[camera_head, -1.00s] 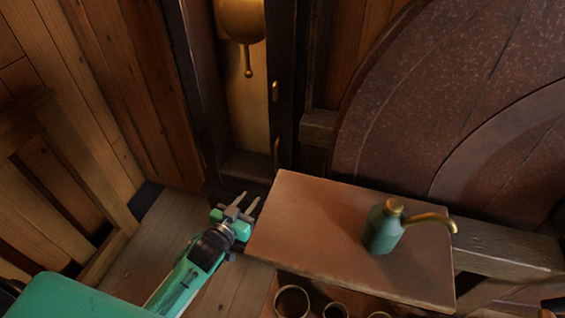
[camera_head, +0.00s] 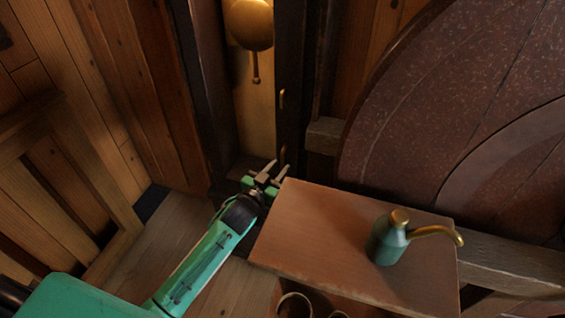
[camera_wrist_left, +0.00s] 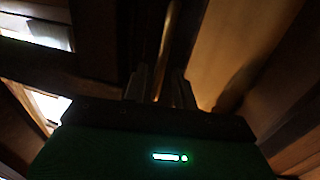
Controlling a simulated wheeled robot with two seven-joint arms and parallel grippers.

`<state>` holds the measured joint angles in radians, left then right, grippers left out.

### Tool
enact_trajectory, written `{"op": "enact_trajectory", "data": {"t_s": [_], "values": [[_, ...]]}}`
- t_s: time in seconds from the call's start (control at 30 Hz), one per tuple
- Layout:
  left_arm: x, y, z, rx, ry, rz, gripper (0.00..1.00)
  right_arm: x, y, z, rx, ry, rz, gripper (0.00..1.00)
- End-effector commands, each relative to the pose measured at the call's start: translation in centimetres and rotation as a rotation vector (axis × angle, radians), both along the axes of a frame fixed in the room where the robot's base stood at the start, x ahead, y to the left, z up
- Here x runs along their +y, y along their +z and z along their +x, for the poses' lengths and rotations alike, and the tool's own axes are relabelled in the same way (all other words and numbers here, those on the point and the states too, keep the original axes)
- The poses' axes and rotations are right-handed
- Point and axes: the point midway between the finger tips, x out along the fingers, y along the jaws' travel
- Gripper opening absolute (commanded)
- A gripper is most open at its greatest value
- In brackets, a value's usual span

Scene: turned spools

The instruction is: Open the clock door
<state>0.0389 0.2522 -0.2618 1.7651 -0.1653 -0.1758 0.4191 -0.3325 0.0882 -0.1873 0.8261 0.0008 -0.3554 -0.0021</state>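The clock is a tall dark case at the back, with a brass pendulum (camera_head: 250,25) showing in its lit interior. The clock door's dark right stile (camera_head: 291,60) carries a small brass piece (camera_head: 282,98) and a lower upright brass handle (camera_head: 284,153). The door looks shut. My left gripper (camera_head: 278,166) is just in front of the lower handle, fingers apart, and partly overlaps it; contact cannot be told. In the left wrist view, the two dark fingers (camera_wrist_left: 161,85) stand apart, with a thin pale-gold strip beyond them. My right gripper is out of view.
A wooden table (camera_head: 320,225) stands right beside my left gripper, with a green oil can (camera_head: 388,240) with a brass spout on it. A large reddish stone wheel (camera_head: 440,120) fills the right. A wooden railing (camera_head: 95,190) stands left. Open floor (camera_head: 165,240) lies between.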

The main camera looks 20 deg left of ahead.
Motion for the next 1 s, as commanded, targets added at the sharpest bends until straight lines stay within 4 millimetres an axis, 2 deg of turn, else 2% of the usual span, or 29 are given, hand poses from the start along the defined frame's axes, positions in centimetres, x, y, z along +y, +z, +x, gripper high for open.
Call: {"op": "enact_trajectory", "data": {"t_s": [0.2, 0.57, 0.73, 1.0], "values": [[-0.5, 0.0, 2.2, 0.001, 0.000, 0.000, 0.28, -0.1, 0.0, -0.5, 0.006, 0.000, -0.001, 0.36], [-0.6, 0.0, 2.7, 0.000, 0.000, 0.001, 0.28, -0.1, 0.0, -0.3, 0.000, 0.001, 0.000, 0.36], [-0.6, 0.0, 2.7, 0.000, 0.000, 0.000, 0.00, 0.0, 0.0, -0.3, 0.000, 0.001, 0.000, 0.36], [-0.6, 0.0, 2.6, 0.001, -0.002, 0.001, 0.00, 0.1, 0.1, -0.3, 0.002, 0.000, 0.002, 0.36]]}}
